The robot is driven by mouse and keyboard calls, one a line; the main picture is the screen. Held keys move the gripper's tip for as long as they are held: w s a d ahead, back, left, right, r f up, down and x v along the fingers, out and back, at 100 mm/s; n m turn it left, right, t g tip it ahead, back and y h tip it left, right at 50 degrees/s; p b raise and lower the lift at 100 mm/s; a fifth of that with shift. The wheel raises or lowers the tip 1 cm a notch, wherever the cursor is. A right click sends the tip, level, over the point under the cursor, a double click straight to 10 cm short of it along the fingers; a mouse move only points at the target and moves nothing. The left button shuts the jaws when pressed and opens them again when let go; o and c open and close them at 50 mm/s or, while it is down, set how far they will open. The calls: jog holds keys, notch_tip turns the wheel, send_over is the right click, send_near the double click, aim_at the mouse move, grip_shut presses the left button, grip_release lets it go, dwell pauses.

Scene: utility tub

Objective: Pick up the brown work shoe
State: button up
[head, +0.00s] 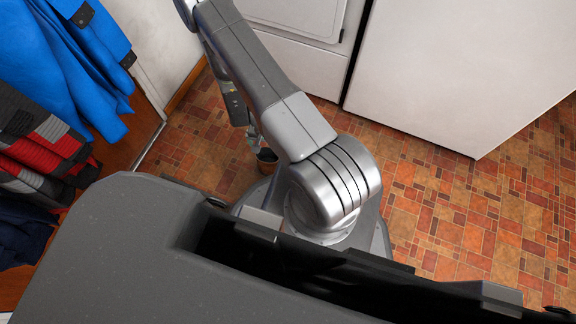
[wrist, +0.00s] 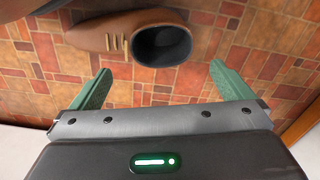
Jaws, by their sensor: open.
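The brown work shoe (wrist: 115,34) lies on the tiled floor in the wrist view, its dark opening toward the right and its toe toward the left. In the head view only a small brown part of it (head: 266,156) shows beside my arm; the rest is hidden. My gripper (wrist: 160,82) is open, its two green fingers wide apart. The shoe is ahead of the fingertips, above them in the picture, with nothing between the fingers but floor.
White cabinets or appliances (head: 440,70) stand at the back. Blue jackets (head: 65,65) and red and grey clothing (head: 45,140) hang at the left. The patterned tile floor (head: 480,210) is clear at the right.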

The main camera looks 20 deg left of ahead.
jog(key=b, duration=0.3)
send_over(268, 155)
jog(key=s+d, duration=0.1)
jog(key=s, duration=0.2)
jog(key=f, duration=1)
jog(key=shift+w+d, duration=0.1)
jog(key=shift+d, duration=0.1)
jog(key=shift+r, duration=0.15)
jog(key=c, duration=1.6)
